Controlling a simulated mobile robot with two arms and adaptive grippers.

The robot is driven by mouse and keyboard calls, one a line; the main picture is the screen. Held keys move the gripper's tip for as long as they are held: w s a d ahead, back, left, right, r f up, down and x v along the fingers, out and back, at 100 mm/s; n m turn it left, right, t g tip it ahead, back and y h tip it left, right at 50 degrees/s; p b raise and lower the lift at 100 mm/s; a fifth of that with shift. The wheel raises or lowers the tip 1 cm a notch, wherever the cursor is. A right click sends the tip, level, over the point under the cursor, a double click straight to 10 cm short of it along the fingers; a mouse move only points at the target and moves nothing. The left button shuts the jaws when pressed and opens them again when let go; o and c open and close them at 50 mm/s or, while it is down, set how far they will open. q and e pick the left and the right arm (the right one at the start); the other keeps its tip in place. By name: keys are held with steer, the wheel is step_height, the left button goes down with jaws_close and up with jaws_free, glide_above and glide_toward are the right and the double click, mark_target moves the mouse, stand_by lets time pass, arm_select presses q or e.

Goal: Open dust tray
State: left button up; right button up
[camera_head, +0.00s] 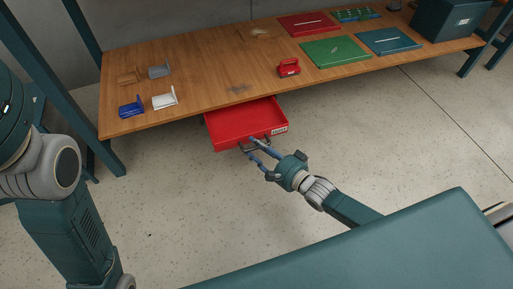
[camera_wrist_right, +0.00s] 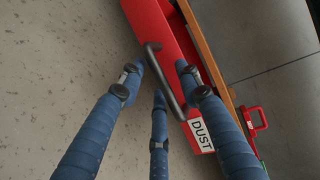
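The red dust tray (camera_head: 245,125) is a drawer under the wooden table's front edge. It stands pulled out, with its inside showing empty in the head view. A white label reading DUST (camera_wrist_right: 201,135) is on its front, beside a dark bar handle (camera_wrist_right: 165,80). My right gripper (camera_head: 251,149) is at the handle, its blue fingers spread apart. In the right wrist view the handle lies between the fingers (camera_wrist_right: 158,78), and gaps show beside it; contact with a finger cannot be told. My left arm shows at the left, but its gripper is out of view.
On the wooden table (camera_head: 200,75) stand small brackets, including a blue one (camera_head: 131,107) and a white one (camera_head: 164,99). A red handled object (camera_head: 289,68), a red tray (camera_head: 308,24), a green tray (camera_head: 335,51) and a blue tray (camera_head: 389,41) lie further right. The floor before the drawer is clear.

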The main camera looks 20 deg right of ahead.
steer(key=v, duration=1.2)
steer(key=shift+a+r, duration=0.1)
steer(key=shift+r, duration=0.05)
